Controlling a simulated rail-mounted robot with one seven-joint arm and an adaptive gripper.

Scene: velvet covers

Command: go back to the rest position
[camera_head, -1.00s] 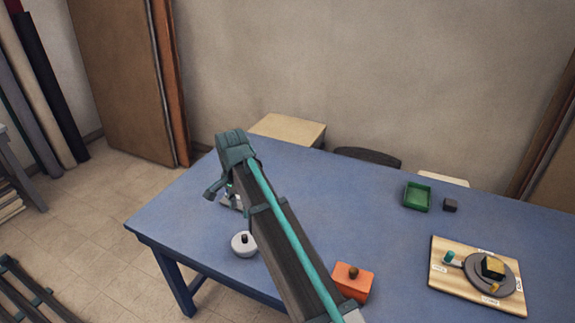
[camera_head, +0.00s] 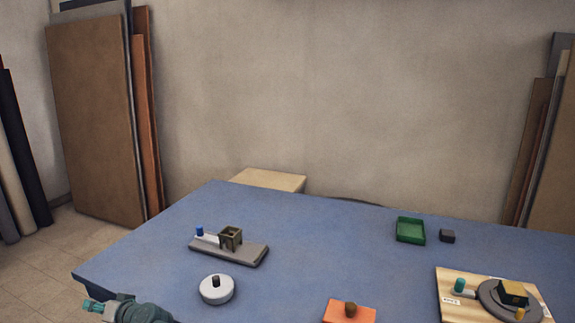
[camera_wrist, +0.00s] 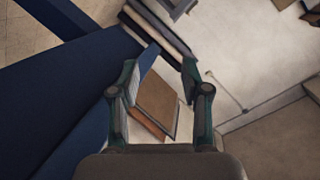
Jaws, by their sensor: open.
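My gripper (camera_head: 92,305) is at the lower left of the head view, beside the table's front left corner. In the wrist view my gripper (camera_wrist: 160,75) has its two fingers spread apart with nothing between them. Beyond the fingers the wrist view shows brown boards (camera_wrist: 155,105) and the pale wall. The blue table (camera_head: 330,225) fills the lower part of the head view, and its edge also shows at the left of the wrist view (camera_wrist: 50,95).
On the table are a grey base with a dark square holder (camera_head: 230,238), a white round lidded thing (camera_head: 216,289), an orange block (camera_head: 349,312), a green tray (camera_head: 411,231), a small dark block (camera_head: 447,236) and a wooden board with a turntable (camera_head: 450,303). Boards (camera_head: 90,120) lean behind.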

